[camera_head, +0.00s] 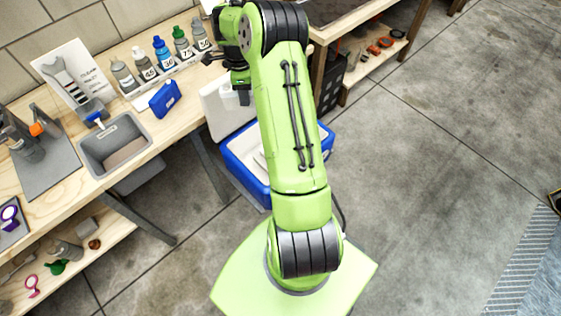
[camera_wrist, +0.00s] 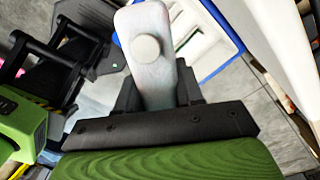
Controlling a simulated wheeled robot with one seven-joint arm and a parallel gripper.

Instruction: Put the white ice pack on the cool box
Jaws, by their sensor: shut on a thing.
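My gripper (camera_wrist: 155,95) is shut on the white ice pack (camera_wrist: 140,20), a pale flat piece with a round cap, which stands out between the fingers in the wrist view. In the head view my gripper (camera_head: 241,88) is in the air at the bench's right end, and I cannot clearly make out the pack there. The cool box (camera_head: 245,181), blue with a white inside, stands on the floor below, partly hidden by my arm. Its blue rim (camera_wrist: 219,16) and white inside show beyond the pack in the wrist view, apart from it.
A white panel (camera_head: 217,112) stands upright between bench and cool box, close to my gripper. A blue pack (camera_head: 165,98), a row of bottles (camera_head: 162,51) and a grey bin (camera_head: 93,157) are on the wooden bench. A second table stands behind.

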